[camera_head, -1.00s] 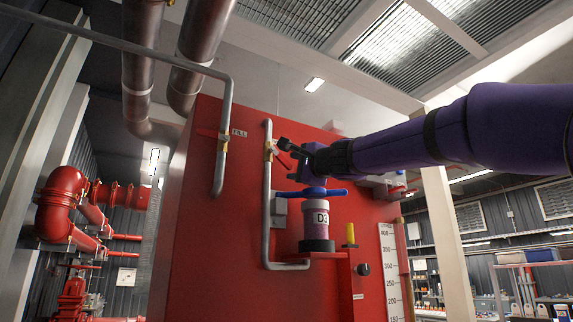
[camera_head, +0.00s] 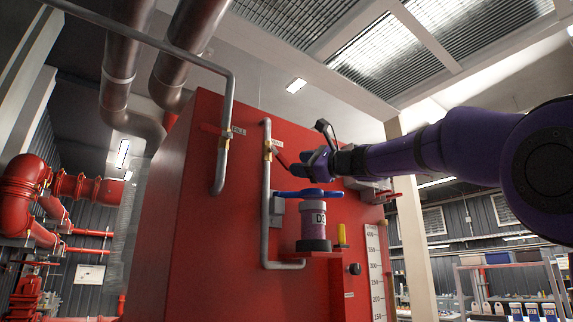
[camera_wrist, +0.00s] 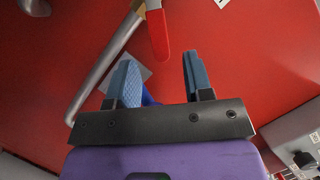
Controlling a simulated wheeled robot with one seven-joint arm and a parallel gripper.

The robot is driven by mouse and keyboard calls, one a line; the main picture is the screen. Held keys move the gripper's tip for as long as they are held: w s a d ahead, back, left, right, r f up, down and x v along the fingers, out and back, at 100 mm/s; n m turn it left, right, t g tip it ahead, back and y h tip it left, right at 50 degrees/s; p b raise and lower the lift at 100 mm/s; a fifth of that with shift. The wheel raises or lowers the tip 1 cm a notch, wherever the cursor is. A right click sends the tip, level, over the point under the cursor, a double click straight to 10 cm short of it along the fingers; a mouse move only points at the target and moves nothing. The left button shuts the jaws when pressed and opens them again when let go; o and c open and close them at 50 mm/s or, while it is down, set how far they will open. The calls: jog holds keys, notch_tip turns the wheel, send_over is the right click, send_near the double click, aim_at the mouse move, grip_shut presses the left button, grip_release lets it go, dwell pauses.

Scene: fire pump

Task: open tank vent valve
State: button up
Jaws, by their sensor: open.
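The vent valve is a brass fitting (camera_head: 268,150) on a thin grey vertical pipe (camera_head: 265,205) on the front of the red tank (camera_head: 185,210). Its red lever (camera_head: 281,158) slants down to the right in the head view. In the wrist view the red lever (camera_wrist: 157,32) comes down from the top edge, with part of the brass fitting (camera_wrist: 138,5) beside it. My gripper (camera_wrist: 160,75) is open and empty. The lever's end lies beyond the fingertips and between their lines, apart from both. In the head view my gripper (camera_head: 308,163) is just right of the lever.
A blue-handled cylinder (camera_head: 313,225) marked D3 stands on a red ledge below my gripper. Another grey pipe (camera_head: 222,160), by a FILL label (camera_head: 238,131), is to the left. A level scale (camera_head: 375,270) is at lower right. Large red pipes (camera_head: 30,190) stand at far left.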

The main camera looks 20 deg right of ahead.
aim_at(287, 164)
jog(key=shift+x, duration=2.7)
jog(key=shift+c, duration=0.2)
grip_shut()
